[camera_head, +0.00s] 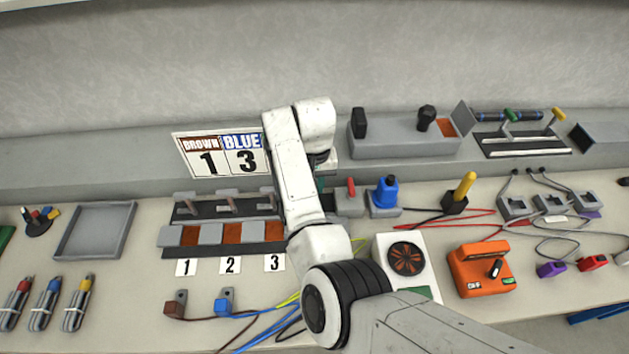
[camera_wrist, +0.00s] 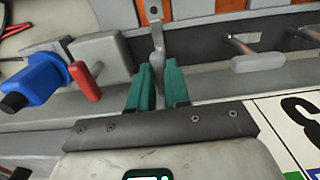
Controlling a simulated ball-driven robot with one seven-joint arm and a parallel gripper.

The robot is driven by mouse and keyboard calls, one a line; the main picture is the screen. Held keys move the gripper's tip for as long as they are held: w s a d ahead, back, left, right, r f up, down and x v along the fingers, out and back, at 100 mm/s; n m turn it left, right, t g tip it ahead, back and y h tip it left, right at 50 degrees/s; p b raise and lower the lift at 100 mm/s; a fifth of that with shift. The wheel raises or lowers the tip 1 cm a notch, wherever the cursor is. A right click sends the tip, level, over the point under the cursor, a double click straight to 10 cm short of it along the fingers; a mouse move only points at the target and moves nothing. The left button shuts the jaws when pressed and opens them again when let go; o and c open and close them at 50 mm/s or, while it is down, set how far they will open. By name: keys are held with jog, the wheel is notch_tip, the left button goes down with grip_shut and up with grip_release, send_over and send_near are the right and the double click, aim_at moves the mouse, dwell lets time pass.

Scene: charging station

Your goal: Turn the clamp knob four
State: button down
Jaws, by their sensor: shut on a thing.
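My gripper (camera_wrist: 158,88) has green fingers and is shut on a grey clamp knob (camera_wrist: 157,45) in the wrist view. This knob is next to the red handle, at the end of the clamp row, and seems to be clamp knob four. It stands upright in the picture, while the neighbouring clamp knob (camera_wrist: 258,62) lies crosswise. In the head view my arm hides the held knob; only a bit of green finger (camera_head: 320,183) shows. The clamps above labels 1 (camera_head: 186,267), 2 (camera_head: 230,264) and 3 (camera_head: 274,262) are visible there.
A red-handled switch (camera_head: 350,188) and a blue connector (camera_head: 384,192) stand close beside my gripper. The number sign (camera_head: 218,154) is behind the clamps. A fan box (camera_head: 405,258) and orange device (camera_head: 480,270) stand at the front right. Loose cables lie around.

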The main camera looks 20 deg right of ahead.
dwell(0.3)
jog(key=c, duration=1.1)
grip_release()
notch_tip(320, 180, up, 11)
jog(key=shift+f+b, duration=0.1)
jog(key=shift+b, duration=0.6)
jog(key=shift+a, duration=0.1)
